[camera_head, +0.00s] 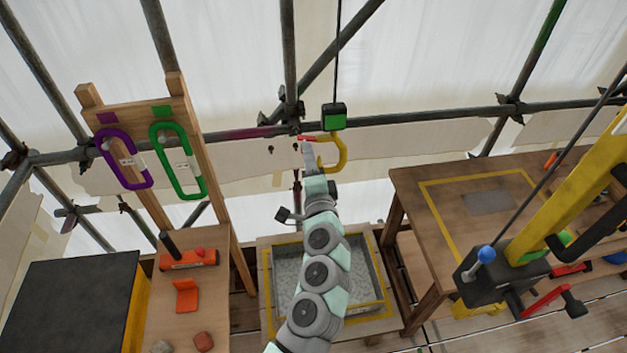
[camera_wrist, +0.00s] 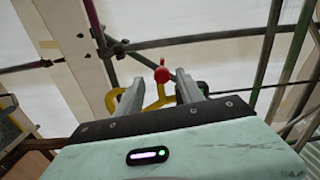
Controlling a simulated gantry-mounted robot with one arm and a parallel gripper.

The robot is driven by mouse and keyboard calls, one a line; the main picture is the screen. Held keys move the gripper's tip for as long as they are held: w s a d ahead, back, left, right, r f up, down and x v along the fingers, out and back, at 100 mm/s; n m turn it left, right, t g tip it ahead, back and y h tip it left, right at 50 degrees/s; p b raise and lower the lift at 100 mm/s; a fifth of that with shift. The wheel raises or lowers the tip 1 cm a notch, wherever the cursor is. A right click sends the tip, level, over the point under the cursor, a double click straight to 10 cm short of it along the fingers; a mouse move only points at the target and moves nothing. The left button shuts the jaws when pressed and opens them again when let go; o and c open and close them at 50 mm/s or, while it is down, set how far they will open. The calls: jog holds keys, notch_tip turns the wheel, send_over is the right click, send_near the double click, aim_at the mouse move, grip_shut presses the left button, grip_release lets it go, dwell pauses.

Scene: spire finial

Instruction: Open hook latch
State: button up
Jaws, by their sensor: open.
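The yellow hook (camera_head: 342,155) hangs below a black block with a green face (camera_head: 334,116) on a cable. Its red latch (camera_head: 305,138) shows at the hook's upper left in the head view. In the wrist view, the latch's round red knob (camera_wrist: 161,73) appears between my two fingertips. Parts of the yellow hook (camera_wrist: 114,102) show behind and beside my fingers. My gripper (camera_wrist: 159,79) is open, with one finger on each side of the knob in the picture. Contact cannot be told. In the head view, my gripper (camera_head: 308,150) is at the hook's left side.
A wooden rack at the left holds a purple carabiner (camera_head: 124,160) and a green carabiner (camera_head: 178,162). A grey-filled tray (camera_head: 264,285) stands below my arm. A wooden table (camera_head: 415,185) is at the right, with a yellow crane arm (camera_head: 565,215) in front. Scaffold poles cross behind the hook.

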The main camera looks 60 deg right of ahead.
jog(key=v, duration=0.8)
jog(key=shift+b, duration=0.45)
jog(key=shift+w, duration=0.15)
